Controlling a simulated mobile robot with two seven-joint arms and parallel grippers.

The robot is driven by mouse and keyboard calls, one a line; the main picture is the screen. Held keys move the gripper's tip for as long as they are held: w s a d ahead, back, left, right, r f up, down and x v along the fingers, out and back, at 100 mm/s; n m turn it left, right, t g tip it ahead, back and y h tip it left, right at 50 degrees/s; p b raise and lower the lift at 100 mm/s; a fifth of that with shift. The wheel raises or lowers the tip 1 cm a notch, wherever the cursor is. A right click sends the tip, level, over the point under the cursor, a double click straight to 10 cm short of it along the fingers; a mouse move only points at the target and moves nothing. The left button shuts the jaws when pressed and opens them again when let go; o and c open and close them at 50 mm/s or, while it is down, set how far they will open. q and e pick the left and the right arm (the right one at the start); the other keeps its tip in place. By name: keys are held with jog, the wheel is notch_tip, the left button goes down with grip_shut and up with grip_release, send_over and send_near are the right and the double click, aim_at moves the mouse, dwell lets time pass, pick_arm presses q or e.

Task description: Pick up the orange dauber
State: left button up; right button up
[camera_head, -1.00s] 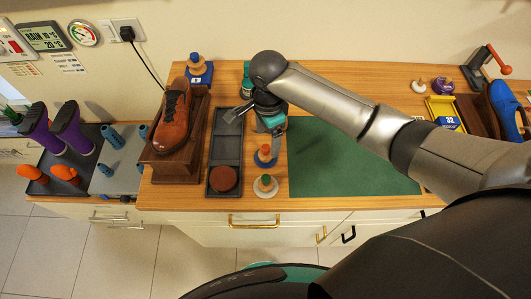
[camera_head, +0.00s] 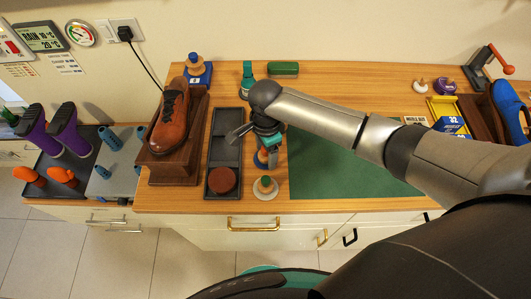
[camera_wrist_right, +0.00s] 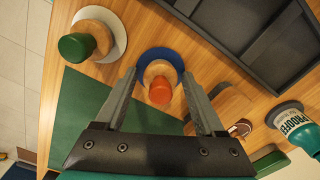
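The orange dauber (camera_wrist_right: 160,92) has an orange knob on a round wooden body, with a blue disc around it. It stands on the wooden counter. In the head view my right gripper hides most of it, and only part of its wood and blue disc (camera_head: 261,160) shows. My right gripper (camera_wrist_right: 160,74) is open, pointing down over the dauber. In the wrist view its two fingers lie on either side of the knob, with gaps on both sides. I cannot tell the exact height of the fingertips. My left gripper is not in view.
A green-topped dauber (camera_head: 265,187) on a white disc stands just in front. A dark tray (camera_head: 226,155) with a brown round piece (camera_head: 222,180) lies left. A green mat (camera_head: 340,172) lies right. A teal bottle (camera_wrist_right: 297,130) and a green block (camera_head: 283,69) are behind.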

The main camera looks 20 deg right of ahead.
grip_shut()
dwell(0.3)
notch_tip(320, 180, up, 20)
jog(key=p, duration=0.4)
jog(key=shift+c, duration=1.6)
grip_release()
jog(key=c, duration=0.7)
